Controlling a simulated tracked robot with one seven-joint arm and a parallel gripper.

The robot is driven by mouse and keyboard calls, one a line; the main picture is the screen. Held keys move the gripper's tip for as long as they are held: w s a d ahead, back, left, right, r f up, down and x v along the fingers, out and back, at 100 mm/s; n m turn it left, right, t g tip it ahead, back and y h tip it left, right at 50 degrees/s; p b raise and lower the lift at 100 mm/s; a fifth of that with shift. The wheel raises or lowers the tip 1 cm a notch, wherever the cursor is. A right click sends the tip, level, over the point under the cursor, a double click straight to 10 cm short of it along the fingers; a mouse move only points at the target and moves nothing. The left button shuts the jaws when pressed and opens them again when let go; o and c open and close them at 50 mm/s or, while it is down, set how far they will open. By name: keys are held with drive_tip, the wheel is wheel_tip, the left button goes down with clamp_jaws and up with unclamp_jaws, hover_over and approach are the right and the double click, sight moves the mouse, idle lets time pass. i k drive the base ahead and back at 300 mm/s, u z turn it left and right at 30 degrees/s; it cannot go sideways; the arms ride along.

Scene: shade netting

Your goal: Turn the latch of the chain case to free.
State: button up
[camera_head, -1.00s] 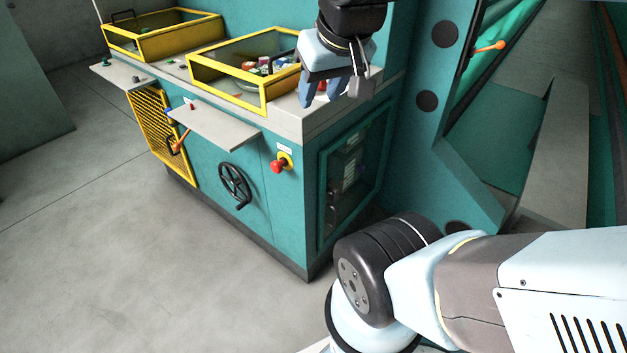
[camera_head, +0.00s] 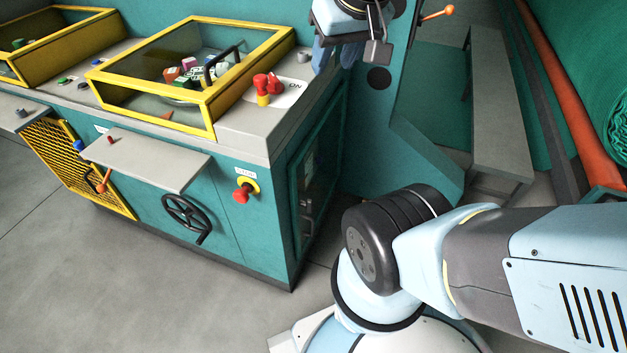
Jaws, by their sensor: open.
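My gripper (camera_head: 335,62) hangs at the top of the head view with its blue fingers apart, pointing down, and nothing held. It shows right of the red knob on the worktop and in front of the teal column. No part is clearly labelled as the chain case. An orange lever (camera_head: 104,182) sits at the right edge of a yellow mesh guard (camera_head: 75,165) on the machine front. Another orange-tipped lever (camera_head: 438,13) sticks out from the teal column (camera_head: 405,130) at upper right. I cannot tell which one is the latch.
The teal machine (camera_head: 235,215) carries a yellow-framed glass cover (camera_head: 155,130), a red rotary switch (camera_head: 266,86), a black handwheel (camera_head: 187,217), a red stop button (camera_head: 243,193) and a projecting grey shelf (camera_head: 145,160). The floor in front is clear. A grey bench (camera_head: 500,110) stands at right.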

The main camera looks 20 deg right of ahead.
sight(340, 92)
drive_tip(key=u, duration=1.1)
drive_tip(key=i, duration=0.1)
drive_tip(key=z, duration=1.85)
drive_tip(key=k, duration=0.65)
drive_tip(key=u, duration=0.95)
